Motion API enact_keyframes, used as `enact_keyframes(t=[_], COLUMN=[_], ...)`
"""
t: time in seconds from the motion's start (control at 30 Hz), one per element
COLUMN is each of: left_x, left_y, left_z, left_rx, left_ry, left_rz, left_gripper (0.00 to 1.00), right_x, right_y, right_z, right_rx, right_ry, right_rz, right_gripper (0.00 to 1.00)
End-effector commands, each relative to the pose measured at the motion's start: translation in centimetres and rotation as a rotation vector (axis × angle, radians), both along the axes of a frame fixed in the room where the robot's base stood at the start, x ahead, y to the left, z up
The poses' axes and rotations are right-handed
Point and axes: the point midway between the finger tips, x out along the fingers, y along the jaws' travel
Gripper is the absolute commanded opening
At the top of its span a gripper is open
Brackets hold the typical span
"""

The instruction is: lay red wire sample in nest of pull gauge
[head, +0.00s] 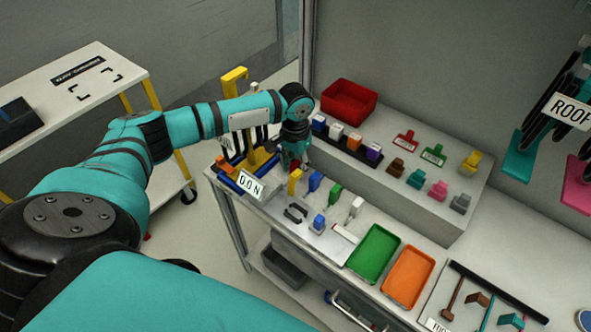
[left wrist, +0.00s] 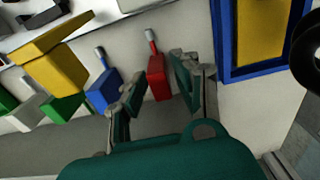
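The red wire sample (left wrist: 157,76), a red block with a thin grey-tipped stem, shows in the left wrist view. My left gripper (left wrist: 160,92) is open, with one finger on each side of the red block; I cannot tell whether either touches it. In the head view my left gripper (head: 293,162) points down at the bench's far left end and mostly hides the red sample. What looks like the pull gauge, a yellow upright (head: 236,77) on a blue-edged base, stands just left of the gripper, partly hidden by my arm. Its nest cannot be made out. My right gripper is not in view.
Yellow (head: 294,182), blue (head: 314,181), green (head: 335,195) and white (head: 355,207) samples stand in a row beside the gripper. A D0N sign (head: 251,182) is in front. Green (head: 374,253) and orange (head: 408,277) trays lie right; a raised shelf (head: 440,208) runs behind.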

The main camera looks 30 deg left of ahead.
Motion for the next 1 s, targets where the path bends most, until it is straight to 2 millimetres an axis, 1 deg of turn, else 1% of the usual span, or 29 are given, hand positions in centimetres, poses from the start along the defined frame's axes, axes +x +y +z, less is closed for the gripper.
enact_keyframes(t=[0.03,0.2,0.47,0.57,0.67,0.77,1.0], left_x=[0.0,0.0,0.0,0.0,0.1,0.2,0.1], left_y=[0.0,0.0,0.0,0.0,0.0,0.0,0.0], left_z=[0.0,0.0,0.1,0.7,2.1,4.4,11.0], left_rx=[0.000,0.000,0.000,0.000,-0.001,-0.001,-0.001], left_ry=[0.000,0.000,0.000,-0.001,-0.003,-0.006,-0.005], left_rz=[0.000,0.000,0.000,0.000,0.000,-0.001,0.000], left_gripper=[0.22,0.00,0.00,0.00,0.00,0.00,0.00], right_x=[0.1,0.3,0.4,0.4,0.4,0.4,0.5], right_y=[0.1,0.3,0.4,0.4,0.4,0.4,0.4], right_z=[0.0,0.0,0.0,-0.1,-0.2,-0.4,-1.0], right_rx=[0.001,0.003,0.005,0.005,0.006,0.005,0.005], right_ry=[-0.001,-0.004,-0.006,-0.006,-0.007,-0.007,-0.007], right_rz=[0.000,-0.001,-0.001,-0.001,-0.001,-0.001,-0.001], right_gripper=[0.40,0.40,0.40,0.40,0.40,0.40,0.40])
